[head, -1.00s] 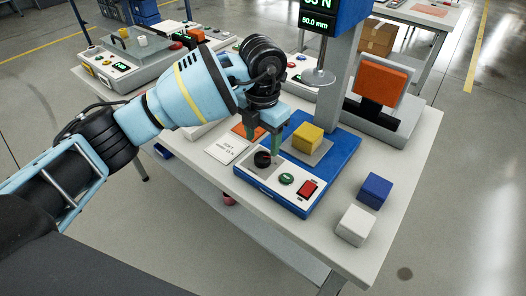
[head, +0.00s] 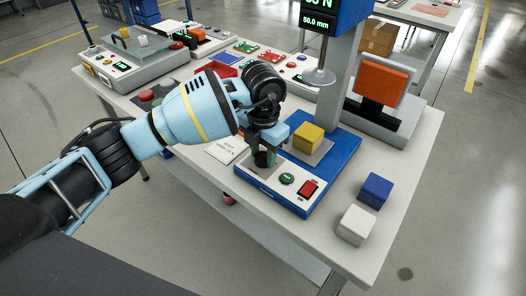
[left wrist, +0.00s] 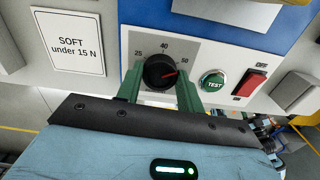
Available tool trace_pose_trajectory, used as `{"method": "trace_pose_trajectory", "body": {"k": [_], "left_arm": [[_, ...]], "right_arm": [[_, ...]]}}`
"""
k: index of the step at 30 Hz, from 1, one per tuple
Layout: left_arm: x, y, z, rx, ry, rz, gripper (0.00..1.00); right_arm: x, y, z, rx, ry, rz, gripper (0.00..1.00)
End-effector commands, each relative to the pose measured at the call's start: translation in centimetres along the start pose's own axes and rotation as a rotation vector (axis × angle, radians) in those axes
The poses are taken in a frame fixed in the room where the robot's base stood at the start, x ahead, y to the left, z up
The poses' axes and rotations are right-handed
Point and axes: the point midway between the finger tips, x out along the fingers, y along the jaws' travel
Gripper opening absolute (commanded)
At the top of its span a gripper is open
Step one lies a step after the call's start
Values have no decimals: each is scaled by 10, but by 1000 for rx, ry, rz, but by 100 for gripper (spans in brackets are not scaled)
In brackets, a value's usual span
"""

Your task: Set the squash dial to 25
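The squash dial (left wrist: 159,72) is a round black knob with a red pointer on a light panel marked 25, 40 and 50. In the left wrist view the pointer is turned to the right, towards 50. In the head view the dial (head: 262,160) is partly hidden by my fingers. My left gripper (left wrist: 160,84) has its two green fingers on either side of the knob. They look slightly open around it; firm contact is not clear. In the head view the left gripper (head: 264,156) reaches down over the panel. My right gripper is not in view.
Beside the dial are a green TEST button (left wrist: 213,82) and a red rocker switch (left wrist: 250,83). A card (left wrist: 68,42) reads "SOFT under 15 N". A yellow block (head: 308,137) sits on the press plate. Blue (head: 375,190) and white (head: 355,225) blocks stand at the right.

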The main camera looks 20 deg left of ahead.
Motion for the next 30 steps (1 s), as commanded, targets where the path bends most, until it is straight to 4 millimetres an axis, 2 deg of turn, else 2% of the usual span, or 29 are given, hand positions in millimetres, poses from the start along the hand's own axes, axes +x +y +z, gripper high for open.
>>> {"method": "trace_pose_trajectory", "body": {"k": [2, 8, 14, 20, 30], "left_arm": [[0, 0, 0, 0, 0, 0, 15], [-1, 0, 0, -11, 0, 1, 15], [-3, 0, 0, -78, -2, 2, 15], [-7, 0, 0, -217, -6, 2, 15], [-8, 0, 0, -538, -8, 2, 15]], "right_arm": [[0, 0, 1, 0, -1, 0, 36], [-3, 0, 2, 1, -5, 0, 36], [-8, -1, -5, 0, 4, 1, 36], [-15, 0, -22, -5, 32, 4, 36], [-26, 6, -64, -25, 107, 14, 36]]}}
